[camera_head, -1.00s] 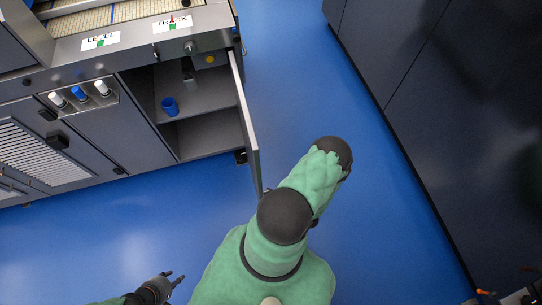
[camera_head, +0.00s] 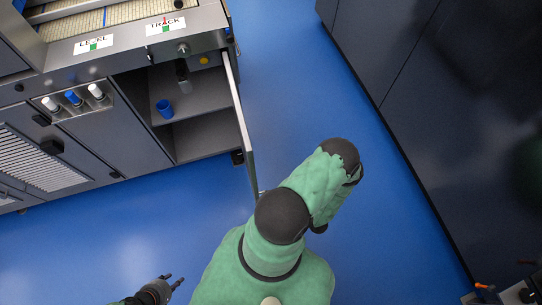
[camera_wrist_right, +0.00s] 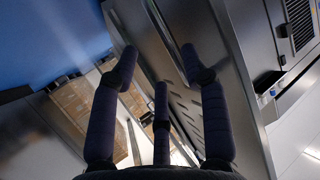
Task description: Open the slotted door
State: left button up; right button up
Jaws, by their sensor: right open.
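The door (camera_head: 240,120) stands swung out from the grey cabinet and shows nearly edge-on in the head view. Its near end is beside my right arm. In the right wrist view a grey panel with a row of slots (camera_wrist_right: 187,125), seemingly this door's outer face, lies beyond my fingers, with a long bar-like edge along it. My right gripper (camera_wrist_right: 160,65) is open, its fingers spread in front of the panel; I cannot tell whether any finger touches it. It is hidden in the head view. My left gripper (camera_head: 175,279) is open and empty, low at the left.
The open compartment holds a blue cup (camera_head: 165,108) and a dark bottle-like item (camera_head: 182,72) on its shelf (camera_head: 205,95). A louvred panel (camera_head: 35,158) is further left. Dark cabinets (camera_head: 440,90) line the right side. Blue floor (camera_head: 290,70) lies clear between.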

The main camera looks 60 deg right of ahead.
jog(key=v, duration=0.6)
jog(key=shift+s, duration=0.2)
dwell(0.4)
